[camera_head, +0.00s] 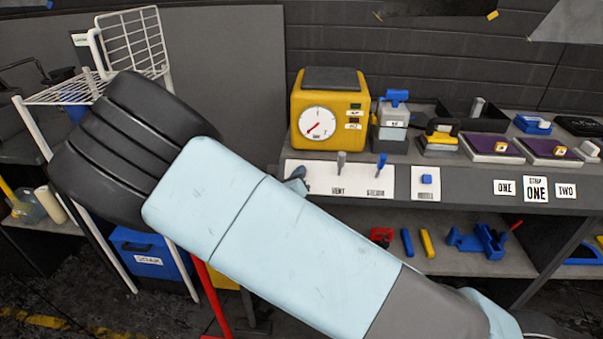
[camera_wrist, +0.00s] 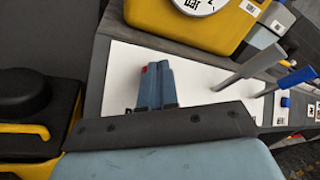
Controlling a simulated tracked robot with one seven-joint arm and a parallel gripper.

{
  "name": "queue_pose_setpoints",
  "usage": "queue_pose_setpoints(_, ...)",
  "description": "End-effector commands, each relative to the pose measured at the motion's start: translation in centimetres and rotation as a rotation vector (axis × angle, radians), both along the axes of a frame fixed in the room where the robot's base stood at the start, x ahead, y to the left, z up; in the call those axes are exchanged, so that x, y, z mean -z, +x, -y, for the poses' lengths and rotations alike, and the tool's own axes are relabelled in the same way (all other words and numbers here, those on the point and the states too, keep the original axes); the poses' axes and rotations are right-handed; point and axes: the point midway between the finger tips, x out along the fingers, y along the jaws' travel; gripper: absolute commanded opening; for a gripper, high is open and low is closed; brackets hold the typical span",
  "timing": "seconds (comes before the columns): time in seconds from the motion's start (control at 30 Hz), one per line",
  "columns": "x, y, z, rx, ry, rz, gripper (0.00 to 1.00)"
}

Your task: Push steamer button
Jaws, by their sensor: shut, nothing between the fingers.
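The steamer is a yellow box with a white dial (camera_head: 329,103), at the back of the bench; its lower part shows in the wrist view (camera_wrist: 175,22). A white control panel (camera_head: 360,172) sits below it, with a grey lever (camera_head: 341,162) and a blue lever (camera_head: 381,165). My gripper (camera_wrist: 157,68) is shut and empty over the panel's left part; its tip shows small in the head view (camera_head: 298,173). A small red spot, perhaps a button (camera_wrist: 145,70), shows beside the left fingertip, mostly hidden. I cannot tell if they touch.
A separate white plate with a blue square button (camera_head: 427,180) is right of the levers. Blue-and-grey and yellow-and-black devices stand farther right on the bench. A white wire rack (camera_head: 131,45) stands left. The lower shelf holds blue, yellow and red tools.

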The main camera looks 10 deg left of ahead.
Motion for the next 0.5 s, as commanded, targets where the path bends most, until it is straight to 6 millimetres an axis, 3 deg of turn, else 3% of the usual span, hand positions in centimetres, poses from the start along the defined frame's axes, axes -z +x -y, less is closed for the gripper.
queue_pose_setpoints(0.5, 0.25, 0.33, 0.00, 0.001, 0.000, 0.001, 0.00)
